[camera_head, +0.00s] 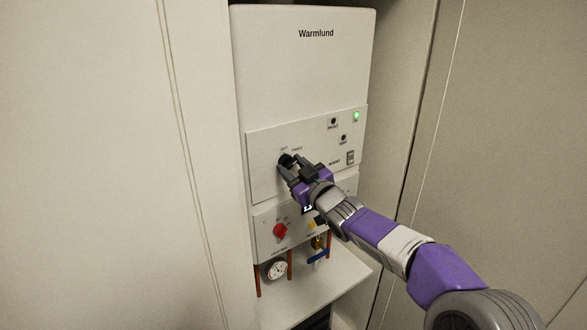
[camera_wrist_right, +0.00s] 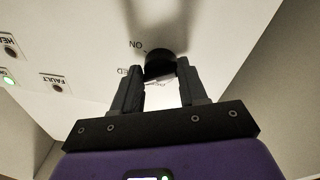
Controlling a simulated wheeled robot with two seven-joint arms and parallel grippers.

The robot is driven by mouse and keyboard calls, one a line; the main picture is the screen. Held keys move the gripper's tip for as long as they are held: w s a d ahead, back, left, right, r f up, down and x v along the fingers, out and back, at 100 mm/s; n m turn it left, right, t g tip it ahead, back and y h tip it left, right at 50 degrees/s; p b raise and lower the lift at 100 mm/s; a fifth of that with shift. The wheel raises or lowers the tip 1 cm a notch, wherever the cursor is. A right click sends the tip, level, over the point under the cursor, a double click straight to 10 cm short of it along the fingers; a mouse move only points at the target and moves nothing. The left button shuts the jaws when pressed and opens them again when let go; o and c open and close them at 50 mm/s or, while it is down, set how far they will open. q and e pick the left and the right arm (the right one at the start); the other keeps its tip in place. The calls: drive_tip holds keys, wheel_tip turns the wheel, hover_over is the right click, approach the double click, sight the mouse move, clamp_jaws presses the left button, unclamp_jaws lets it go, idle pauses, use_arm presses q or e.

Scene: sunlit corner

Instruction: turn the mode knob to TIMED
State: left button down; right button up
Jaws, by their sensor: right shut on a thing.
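The mode knob (camera_head: 285,159) is a small black knob on the white front panel of the Warmlund boiler, with small labels around it. In the wrist view the knob (camera_wrist_right: 159,63) is dark and round, with "ON" and a label ending in "ED" beside it. My right gripper (camera_head: 288,164) reaches in from the lower right and is shut on the knob. In the wrist view its two fingers (camera_wrist_right: 160,72) stand on either side of the knob. The knob's pointer is too hidden to read. My left gripper is not in view.
A red knob (camera_head: 280,231) sits on the lower panel. A pressure gauge (camera_head: 276,270), copper pipes and a blue-handled valve (camera_head: 318,257) are below it. A green light (camera_head: 356,116) is lit at upper right. Cabinet walls (camera_head: 195,150) flank the boiler closely.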

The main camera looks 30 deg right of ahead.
drive_tip(key=o, duration=1)
drive_tip(key=shift+a, duration=0.1)
drive_tip(key=shift+s, duration=0.1)
drive_tip(key=s, duration=0.7)
drive_tip(key=shift+s+f, duration=0.2)
drive_tip(key=shift+f, duration=0.15)
drive_tip(key=shift+f, duration=0.1)
